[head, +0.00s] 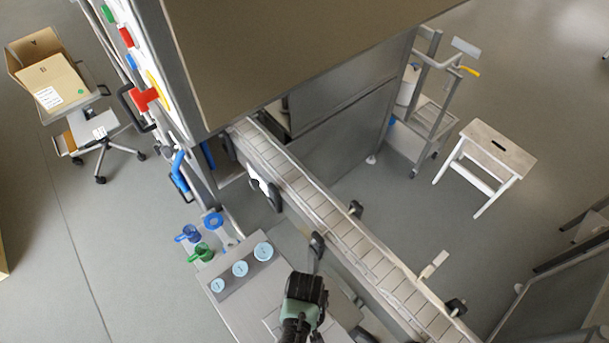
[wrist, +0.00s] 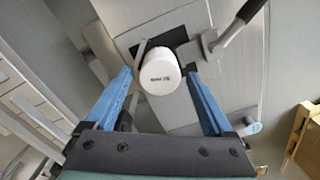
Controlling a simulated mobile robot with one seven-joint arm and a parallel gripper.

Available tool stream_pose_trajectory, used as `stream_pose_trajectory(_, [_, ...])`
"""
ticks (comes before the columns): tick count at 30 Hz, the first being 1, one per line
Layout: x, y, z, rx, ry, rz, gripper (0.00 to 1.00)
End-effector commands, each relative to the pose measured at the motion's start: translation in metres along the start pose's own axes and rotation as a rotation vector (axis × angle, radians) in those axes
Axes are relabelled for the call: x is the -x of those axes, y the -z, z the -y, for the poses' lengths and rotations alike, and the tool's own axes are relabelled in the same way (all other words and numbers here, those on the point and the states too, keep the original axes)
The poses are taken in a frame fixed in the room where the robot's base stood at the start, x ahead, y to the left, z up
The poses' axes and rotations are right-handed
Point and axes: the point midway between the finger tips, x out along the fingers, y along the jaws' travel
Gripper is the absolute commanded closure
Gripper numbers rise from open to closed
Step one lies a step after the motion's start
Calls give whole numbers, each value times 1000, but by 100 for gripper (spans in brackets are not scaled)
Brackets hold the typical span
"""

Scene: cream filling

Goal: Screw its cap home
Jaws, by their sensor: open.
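A white round jar or cap (wrist: 160,72) with small dark print shows in the wrist view, seen nearly from above. I cannot tell where the cap ends and the body begins. My gripper (wrist: 158,76) is open, with one blue finger on each side of the white piece and apart from it. In the head view my dark wrist is over the front of the grey bench, and it hides the fingers and the white piece. Three light blue discs (head: 240,268) sit in a row on a grey plate on the bench, left of my wrist.
A grey clamp with a dark handle (wrist: 240,22) stands close beside the white piece. A conveyor (head: 345,227) runs diagonally behind my arm. Blue (head: 190,234) and green (head: 202,252) vessels stand at the bench's left edge. A large machine (head: 290,50) rises behind.

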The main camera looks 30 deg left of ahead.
Motion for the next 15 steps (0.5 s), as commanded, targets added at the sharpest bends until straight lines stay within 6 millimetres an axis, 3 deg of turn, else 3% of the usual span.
stream_pose_trajectory(15, [1,1,0,132,-1,-1,13])
